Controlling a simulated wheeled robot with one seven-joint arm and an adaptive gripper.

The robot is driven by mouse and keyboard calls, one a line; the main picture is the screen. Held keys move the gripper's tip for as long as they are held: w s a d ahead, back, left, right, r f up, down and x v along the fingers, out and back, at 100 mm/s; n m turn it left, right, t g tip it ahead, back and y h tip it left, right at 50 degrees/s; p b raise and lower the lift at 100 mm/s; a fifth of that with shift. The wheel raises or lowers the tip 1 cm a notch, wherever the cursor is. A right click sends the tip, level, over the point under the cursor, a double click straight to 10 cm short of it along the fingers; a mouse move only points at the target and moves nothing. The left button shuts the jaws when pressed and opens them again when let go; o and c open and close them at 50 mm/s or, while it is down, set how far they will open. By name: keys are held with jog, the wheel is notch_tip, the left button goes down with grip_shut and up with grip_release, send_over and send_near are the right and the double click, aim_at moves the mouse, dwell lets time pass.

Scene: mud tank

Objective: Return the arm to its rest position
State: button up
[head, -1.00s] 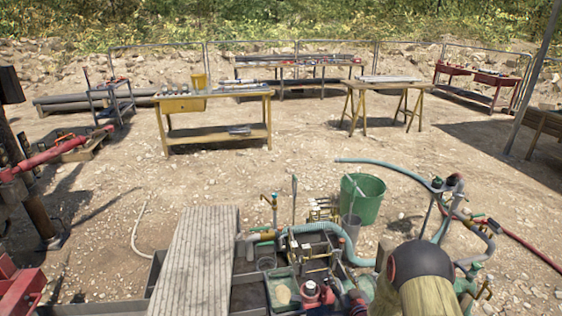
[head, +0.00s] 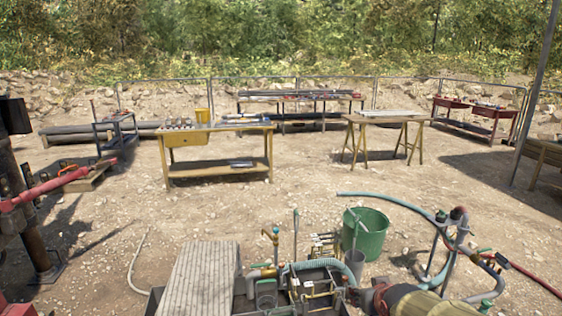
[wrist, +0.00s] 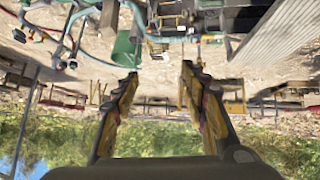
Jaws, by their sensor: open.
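My gripper (wrist: 160,76) shows in the wrist view with its two yellow and black fingers spread apart. Nothing is between the fingers. The wrist view is upside down, with trees and sky at the bottom and the tank gear at the top. My gripper itself is not clearly visible there.
Near the arm are the mud tank fittings (head: 322,284), a teal hose (head: 395,202), a green bucket (head: 372,236) and a pipe stand (head: 452,240). A grey ribbed walkway (head: 200,280) lies left. A yellow workbench (head: 218,179) stands farther back, with open gravel between.

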jog(key=s+a+r+g, duration=0.2)
jog(key=s, duration=1.1)
jog(key=s+a+r+g, duration=0.1)
jog(key=s+r+g, duration=0.1)
jog(key=s, duration=1.2)
jog(key=shift+s+a+r+m+y, duration=0.3)
jog(key=shift+a+r+m, duration=0.05)
jog(key=shift+m, duration=0.05)
